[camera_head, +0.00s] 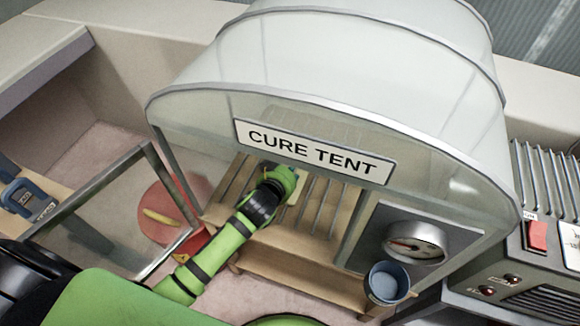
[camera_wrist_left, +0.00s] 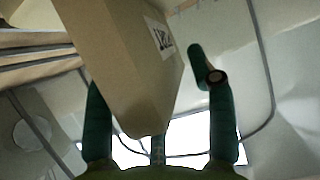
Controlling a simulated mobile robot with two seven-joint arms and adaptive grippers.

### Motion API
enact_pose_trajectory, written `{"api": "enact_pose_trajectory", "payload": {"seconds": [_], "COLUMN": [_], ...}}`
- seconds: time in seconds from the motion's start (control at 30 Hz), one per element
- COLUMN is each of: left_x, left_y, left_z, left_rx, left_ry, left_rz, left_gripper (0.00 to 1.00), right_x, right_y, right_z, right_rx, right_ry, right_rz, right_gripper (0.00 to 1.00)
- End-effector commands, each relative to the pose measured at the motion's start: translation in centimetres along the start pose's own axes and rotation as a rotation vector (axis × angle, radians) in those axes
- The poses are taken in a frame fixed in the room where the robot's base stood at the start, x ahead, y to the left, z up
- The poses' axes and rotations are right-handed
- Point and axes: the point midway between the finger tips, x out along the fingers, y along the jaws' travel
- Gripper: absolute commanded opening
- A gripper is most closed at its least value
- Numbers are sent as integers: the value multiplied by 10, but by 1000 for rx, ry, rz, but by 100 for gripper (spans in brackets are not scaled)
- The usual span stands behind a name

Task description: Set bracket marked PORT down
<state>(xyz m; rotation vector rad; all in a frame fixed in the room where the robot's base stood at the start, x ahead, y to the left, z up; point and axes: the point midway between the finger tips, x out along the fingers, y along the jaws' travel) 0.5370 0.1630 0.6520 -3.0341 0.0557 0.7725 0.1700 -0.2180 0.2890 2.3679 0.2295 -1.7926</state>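My left gripper (camera_head: 283,180) is inside the cure tent (camera_head: 320,80), at the slatted wooden rack (camera_head: 318,204) behind the "CURE TENT" sign. A tan bracket (camera_wrist_left: 125,60) with a white label fills the upper middle of that view. The label is too slanted to read surely. The bracket overlaps the left finger, and a gap shows between it and the right finger. In the head view a small pale piece (camera_head: 299,190) shows beside the gripper, mostly hidden. My right gripper is not in view.
A framed clear panel (camera_head: 100,205) stands left of the tent. Behind it is a red round-topped stand (camera_head: 165,207) with a yellow item. A dial gauge (camera_head: 416,243) and a blue cup (camera_head: 386,284) are at the tent's right front. A blue clamp (camera_head: 20,196) lies far left.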

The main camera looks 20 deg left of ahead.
Motion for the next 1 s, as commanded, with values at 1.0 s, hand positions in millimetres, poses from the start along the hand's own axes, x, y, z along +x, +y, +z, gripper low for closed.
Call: {"api": "enact_pose_trajectory", "payload": {"seconds": [1.0], "left_x": [-122], "left_y": [-1], "left_z": [-3], "left_rx": [1], "left_ry": [1], "left_rz": [-2], "left_gripper": [56], "right_x": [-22], "right_y": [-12], "right_z": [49], "right_rx": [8], "right_ry": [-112], "right_rz": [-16], "right_gripper": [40]}}
